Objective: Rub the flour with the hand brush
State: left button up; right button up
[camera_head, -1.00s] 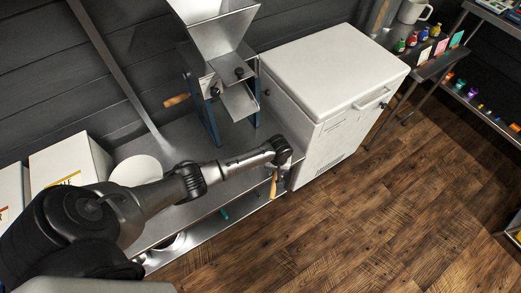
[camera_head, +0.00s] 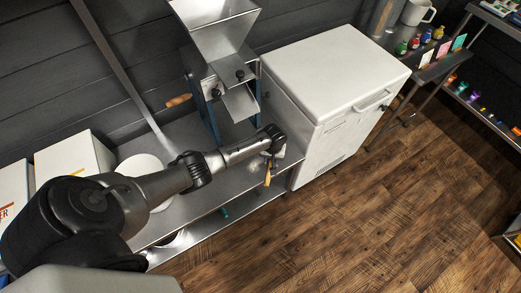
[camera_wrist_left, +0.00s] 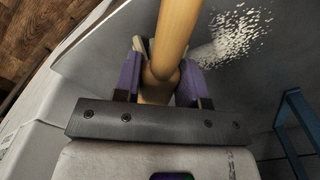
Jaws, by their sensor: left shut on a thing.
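The hand brush has a wooden handle, which shows in the head view (camera_head: 267,177) and large in the left wrist view (camera_wrist_left: 177,32). My left gripper (camera_wrist_left: 163,76) is shut on the handle between its purple fingers. In the head view the left gripper (camera_head: 270,158) is at the right end of the steel table, near the white chest. The bristles cannot be made out. The flour (camera_wrist_left: 238,34) is a scattered white patch on the steel surface, right of the handle in the left wrist view. Whether the bristles touch it cannot be told. My right gripper is out of view.
A steel mill (camera_head: 226,75) with a hopper and blue legs stands behind the gripper on the steel table (camera_head: 218,185). A white chest (camera_head: 325,85) closes off the right end. A white plate-like round (camera_head: 140,168) and white boxes (camera_head: 75,155) are at left.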

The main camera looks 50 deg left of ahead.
pick_arm(q)
jog(key=shift+s+d+r+p, duration=0.1)
jog(key=shift+s+d+p, duration=0.3)
jog(key=shift+d, duration=0.25)
jog(key=shift+s+d+p, duration=0.3)
jog(key=shift+s+d, duration=0.15)
jog(key=shift+d, duration=0.15)
jog(key=shift+w+d+p, duration=0.1)
jog(key=shift+d+p, duration=0.6)
jog(key=shift+d, duration=0.45)
jog(key=shift+d+p, duration=0.4)
jog(key=shift+d, duration=0.35)
notch_tip(320, 180, up, 8)
jog(key=p, duration=0.8)
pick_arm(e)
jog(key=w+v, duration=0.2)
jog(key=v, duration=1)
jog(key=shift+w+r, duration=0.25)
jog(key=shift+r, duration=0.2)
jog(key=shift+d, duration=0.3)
pick_arm(q)
jog(key=shift+s, duration=0.2)
